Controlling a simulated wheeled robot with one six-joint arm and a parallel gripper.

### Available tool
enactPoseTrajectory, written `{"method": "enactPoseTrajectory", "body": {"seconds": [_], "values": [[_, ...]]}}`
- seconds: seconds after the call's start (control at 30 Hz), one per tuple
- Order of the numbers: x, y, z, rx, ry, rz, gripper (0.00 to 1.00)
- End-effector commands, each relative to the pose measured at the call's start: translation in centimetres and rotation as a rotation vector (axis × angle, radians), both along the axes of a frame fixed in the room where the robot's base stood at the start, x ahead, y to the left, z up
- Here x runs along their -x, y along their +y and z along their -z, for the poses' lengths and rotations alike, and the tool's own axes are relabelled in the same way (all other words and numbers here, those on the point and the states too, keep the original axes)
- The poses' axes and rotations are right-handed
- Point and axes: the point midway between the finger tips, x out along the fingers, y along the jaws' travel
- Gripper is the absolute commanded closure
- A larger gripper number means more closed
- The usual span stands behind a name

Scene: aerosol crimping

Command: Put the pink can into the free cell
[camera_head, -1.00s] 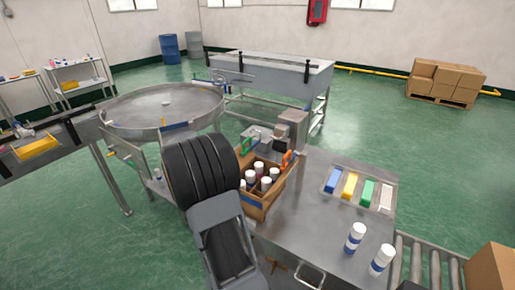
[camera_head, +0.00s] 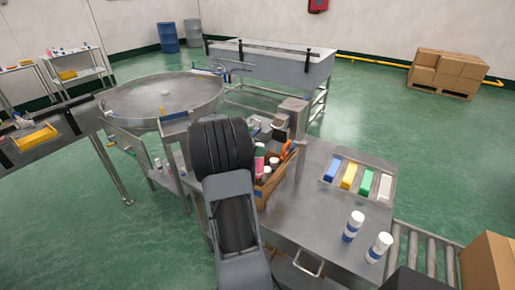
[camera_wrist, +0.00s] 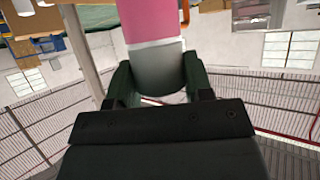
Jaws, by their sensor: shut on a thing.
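In the wrist view, the pink can (camera_wrist: 150,20) is between the two dark fingers of my gripper (camera_wrist: 158,82), which is shut on its grey lower end. In the head view, a pink can with a white top (camera_head: 259,163) shows just right of my dark arm link, at the cardboard crate (camera_head: 277,184). My gripper is hidden behind my arm there. White-capped cans (camera_head: 274,162) stand in the crate. My arm covers the crate's left part, so its cells, including any free one, cannot be made out.
The crate stands on a steel table (camera_head: 310,215). Two white-and-blue cans (camera_head: 353,226) stand at its front right. A tray (camera_head: 341,190) holds blue, yellow, green and white blocks. A grey machine (camera_head: 293,115) stands behind the crate. A round steel turntable (camera_head: 150,105) is at left.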

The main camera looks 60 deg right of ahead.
Motion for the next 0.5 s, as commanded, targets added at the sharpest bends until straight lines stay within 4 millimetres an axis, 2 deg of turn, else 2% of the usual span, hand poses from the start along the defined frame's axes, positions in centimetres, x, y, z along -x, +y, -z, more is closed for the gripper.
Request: {"method": "enactPoseTrajectory", "body": {"seconds": [0.03,0.5], "values": [[0.0,0.0,0.8,0.002,-0.001,0.0,0.96],[0.0,0.0,4.9,0.001,-0.002,0.0,0.96]]}}
